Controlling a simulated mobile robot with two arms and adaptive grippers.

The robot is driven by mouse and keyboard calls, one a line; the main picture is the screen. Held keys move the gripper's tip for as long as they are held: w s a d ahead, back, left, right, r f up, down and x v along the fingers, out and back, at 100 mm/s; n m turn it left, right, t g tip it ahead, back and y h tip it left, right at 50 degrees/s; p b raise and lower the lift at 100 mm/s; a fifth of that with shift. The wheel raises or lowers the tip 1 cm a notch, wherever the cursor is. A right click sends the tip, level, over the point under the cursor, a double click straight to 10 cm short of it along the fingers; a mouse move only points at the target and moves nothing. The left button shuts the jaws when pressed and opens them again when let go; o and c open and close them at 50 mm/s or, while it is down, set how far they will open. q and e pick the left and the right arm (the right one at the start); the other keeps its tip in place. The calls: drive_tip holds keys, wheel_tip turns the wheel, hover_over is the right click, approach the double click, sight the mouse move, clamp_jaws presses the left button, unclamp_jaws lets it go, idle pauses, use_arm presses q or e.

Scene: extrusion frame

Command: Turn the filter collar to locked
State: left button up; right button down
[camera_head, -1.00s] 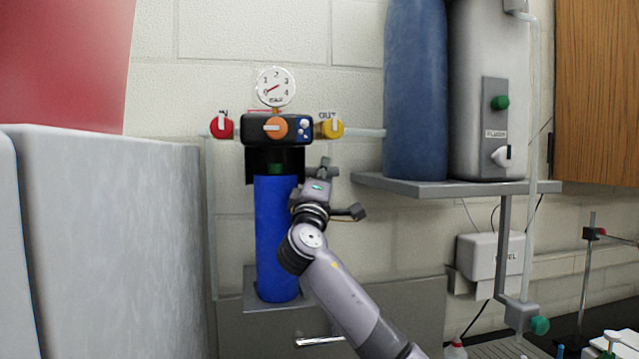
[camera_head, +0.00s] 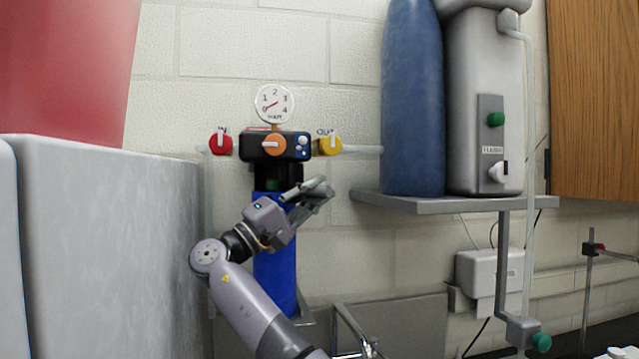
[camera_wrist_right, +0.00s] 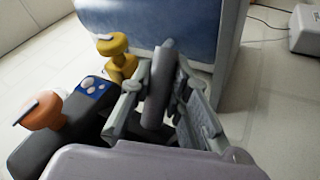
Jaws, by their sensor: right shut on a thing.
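The filter unit on the wall has a black head (camera_head: 258,146) and a tall blue housing (camera_head: 275,270). The black filter collar (camera_head: 268,175) sits between them, with a green mark (camera_head: 272,185) on its front. My right gripper (camera_head: 318,192) is in front of the collar's right side, its fingers pointing right. In the right wrist view its fingers (camera_wrist_right: 160,100) are shut on a dark grey bar (camera_wrist_right: 158,85), which looks like the collar's handle. How the bar joins the collar is hidden. My right arm covers part of the housing. My left gripper is not in view.
A red IN knob (camera_head: 221,144), an orange knob (camera_head: 274,145) and a yellow OUT knob (camera_head: 330,146) sit near the head, below a gauge (camera_head: 274,104). A shelf (camera_head: 455,203) with a blue tank (camera_head: 412,100) is at right. A grey block (camera_head: 110,240) stands at left.

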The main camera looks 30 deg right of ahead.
drive_tip(key=shift+s+a+m+g+p, duration=0.1)
drive_tip(key=shift+a+m+g+p, duration=0.2)
drive_tip(key=shift+g, duration=0.3)
drive_tip(key=shift+s+a+m+g+p, duration=0.1)
drive_tip(key=shift+a+m+g+p, duration=0.15)
drive_tip(key=shift+g, duration=0.35)
drive_tip(key=c, duration=1.5)
unclamp_jaws()
